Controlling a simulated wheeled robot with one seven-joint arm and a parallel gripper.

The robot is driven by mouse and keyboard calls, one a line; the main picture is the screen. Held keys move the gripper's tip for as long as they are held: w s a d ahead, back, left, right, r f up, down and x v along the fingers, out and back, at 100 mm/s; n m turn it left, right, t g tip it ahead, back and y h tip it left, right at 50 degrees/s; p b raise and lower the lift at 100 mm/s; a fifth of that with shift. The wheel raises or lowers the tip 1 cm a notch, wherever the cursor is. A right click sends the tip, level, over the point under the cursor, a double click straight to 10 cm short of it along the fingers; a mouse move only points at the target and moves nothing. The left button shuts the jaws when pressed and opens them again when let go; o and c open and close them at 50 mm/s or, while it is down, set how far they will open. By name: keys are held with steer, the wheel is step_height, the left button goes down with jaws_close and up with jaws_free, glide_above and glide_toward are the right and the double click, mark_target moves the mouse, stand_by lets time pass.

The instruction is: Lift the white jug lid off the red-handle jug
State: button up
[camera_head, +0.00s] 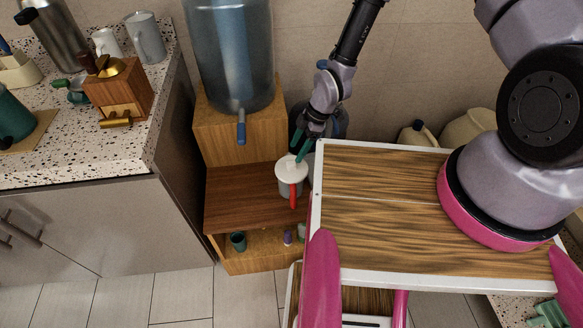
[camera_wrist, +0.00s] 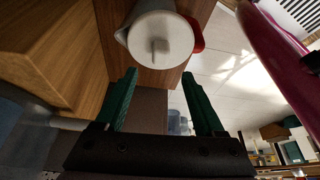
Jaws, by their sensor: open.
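The red-handle jug (camera_head: 288,188) stands on the wooden shelf below the water bottle in the head view. Its red handle (camera_head: 293,196) faces the camera, and the handle also shows in the wrist view (camera_wrist: 197,36). The white jug lid (camera_head: 290,167) sits on the jug's top; in the wrist view the lid (camera_wrist: 161,38) is a round white disc with a small raised knob (camera_wrist: 159,46). My gripper (camera_head: 302,154) is at the lid's back right in the head view. Its green fingers are open and empty in the wrist view (camera_wrist: 161,88), apart from the knob.
A large water bottle (camera_head: 230,50) with a blue tap (camera_head: 241,127) stands on a wooden block behind the shelf (camera_head: 230,200). My wood-topped base is close on the right. A speckled counter (camera_head: 60,140) with a wooden grinder (camera_head: 119,92) is at left.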

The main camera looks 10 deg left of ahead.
mark_target(292, 162)
steer(key=shift+d+x, duration=0.15)
steer(key=shift+x, duration=1.2)
steer(key=shift+d+x, duration=0.15)
steer(key=shift+x, duration=1.25)
steer(key=shift+w+f, duration=0.1)
steer(key=shift+f, duration=0.05)
jaws_close()
